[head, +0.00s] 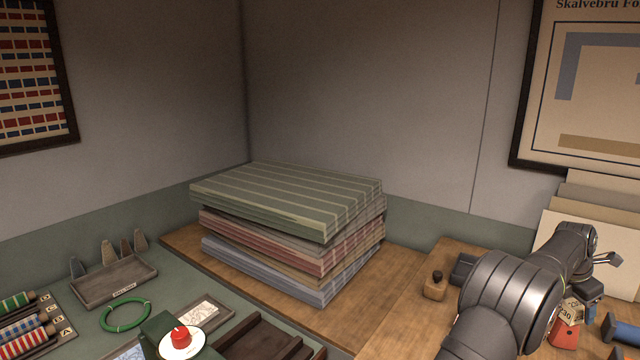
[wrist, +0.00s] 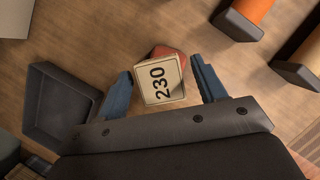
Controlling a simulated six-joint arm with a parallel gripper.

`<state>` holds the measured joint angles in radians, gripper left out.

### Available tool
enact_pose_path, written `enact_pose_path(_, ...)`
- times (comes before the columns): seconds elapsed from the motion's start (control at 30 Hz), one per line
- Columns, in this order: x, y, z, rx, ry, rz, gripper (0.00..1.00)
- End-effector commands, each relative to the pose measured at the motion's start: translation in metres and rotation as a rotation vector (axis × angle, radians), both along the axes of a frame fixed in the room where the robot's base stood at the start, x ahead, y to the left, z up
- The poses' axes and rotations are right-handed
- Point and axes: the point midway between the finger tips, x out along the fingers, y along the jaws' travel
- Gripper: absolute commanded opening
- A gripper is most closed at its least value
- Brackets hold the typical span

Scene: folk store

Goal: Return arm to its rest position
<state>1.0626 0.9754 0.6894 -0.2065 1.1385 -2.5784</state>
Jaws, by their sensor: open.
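My gripper (wrist: 165,92) is open in the wrist view, with its two blue fingers apart. A tan tag printed "230" (wrist: 161,84) lies between the fingers in that view, on top of a red item (wrist: 168,53). I cannot tell whether the fingers touch the tag. In the head view my arm reaches in from the lower right, and the red item (head: 564,333) with the tag (head: 571,311) shows beside my gripper. My arm hides part of the wooden table there.
A stack of folded striped textiles (head: 290,195) stands on the wooden table (head: 395,290) in the corner. A wooden stamp (head: 435,287) and a dark tray (wrist: 58,105) lie near my arm. Orange (wrist: 252,12) and tan rolls with dark ends lie at the wrist view's right.

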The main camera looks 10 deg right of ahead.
Motion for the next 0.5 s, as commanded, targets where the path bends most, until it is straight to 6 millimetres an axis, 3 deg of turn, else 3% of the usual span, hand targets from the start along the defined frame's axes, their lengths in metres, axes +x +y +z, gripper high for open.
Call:
enact_pose_path(0.07, -0.001, 0.001, -0.017, 0.003, 0.002, -0.001, 0.64)
enact_pose_path(0.1, 0.001, 0.003, -0.001, -0.005, -0.002, 0.000, 0.64)
enact_pose_path(0.5, 0.000, 0.034, 0.075, -0.004, -0.003, 0.001, 0.64)
